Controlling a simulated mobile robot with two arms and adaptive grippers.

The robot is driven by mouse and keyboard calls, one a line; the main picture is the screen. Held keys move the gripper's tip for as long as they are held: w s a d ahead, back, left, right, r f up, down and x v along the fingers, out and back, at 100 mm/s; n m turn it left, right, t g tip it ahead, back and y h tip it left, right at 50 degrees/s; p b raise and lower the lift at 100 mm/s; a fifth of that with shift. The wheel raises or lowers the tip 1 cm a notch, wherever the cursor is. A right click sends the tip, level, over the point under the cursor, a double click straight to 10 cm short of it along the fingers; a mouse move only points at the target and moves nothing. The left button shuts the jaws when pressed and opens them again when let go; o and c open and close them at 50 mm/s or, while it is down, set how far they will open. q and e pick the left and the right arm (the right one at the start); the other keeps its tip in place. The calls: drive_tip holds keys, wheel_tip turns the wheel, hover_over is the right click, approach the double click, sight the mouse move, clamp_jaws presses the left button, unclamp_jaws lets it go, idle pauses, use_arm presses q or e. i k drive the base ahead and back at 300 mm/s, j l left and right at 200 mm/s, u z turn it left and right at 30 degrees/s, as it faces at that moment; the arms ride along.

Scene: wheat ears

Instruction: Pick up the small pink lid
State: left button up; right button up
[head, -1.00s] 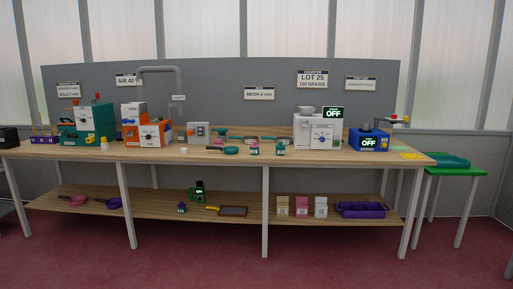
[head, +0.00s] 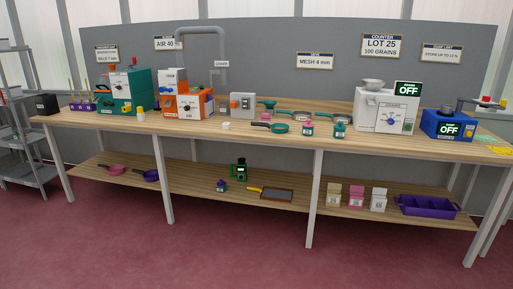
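I cannot make out a clear small pink lid from this distance. Neither of my grippers is in view.
The long wooden bench (head: 230,142) carries machines, including an orange one (head: 188,106) and a white counter (head: 385,109). The red floor (head: 200,250) in front is clear.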

sight(309, 124)
drive_tip(key=i, duration=2)
